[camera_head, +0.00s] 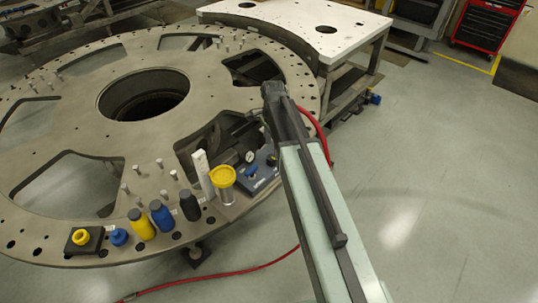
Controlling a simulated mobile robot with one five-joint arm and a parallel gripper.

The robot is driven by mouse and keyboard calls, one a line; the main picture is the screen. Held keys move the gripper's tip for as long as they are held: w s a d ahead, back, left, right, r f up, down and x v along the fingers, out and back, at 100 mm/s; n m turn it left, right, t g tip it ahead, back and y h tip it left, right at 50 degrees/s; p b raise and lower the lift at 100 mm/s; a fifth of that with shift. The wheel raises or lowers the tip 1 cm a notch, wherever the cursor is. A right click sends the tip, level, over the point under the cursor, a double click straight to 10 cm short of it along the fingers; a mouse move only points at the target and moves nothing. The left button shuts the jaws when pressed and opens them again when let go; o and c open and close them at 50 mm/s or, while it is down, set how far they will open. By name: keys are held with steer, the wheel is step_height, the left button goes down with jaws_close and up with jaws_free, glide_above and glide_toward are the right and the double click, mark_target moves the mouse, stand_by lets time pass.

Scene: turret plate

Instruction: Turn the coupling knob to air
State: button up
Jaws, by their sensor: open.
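A dark blue-grey fixture block (262,180) sits on the front right of the round turret plate (60,130). It carries a small round gauge (250,156) with a pale face and a small blue knob-like part (251,172). I cannot tell for certain which part is the coupling knob, and no air marking is readable. My arm rises from the bottom right, and its dark end with my gripper (270,92) is above and behind the block, apart from the blue part. The jaws are open but small and dark here. My arm hides the block's right side.
A yellow-topped clear cup (222,178) and a white upright piece (202,172) stand left of the block. Black, blue and yellow bottles (142,224) line the front rim. Metal pegs stand on the plate. A red hose (325,140) runs behind my arm. The right floor is clear.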

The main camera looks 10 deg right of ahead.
mark_target(271, 157)
step_height(271, 157, down, 7)
steer(key=b, duration=0.6)
steer(key=shift+a+f, duration=0.15)
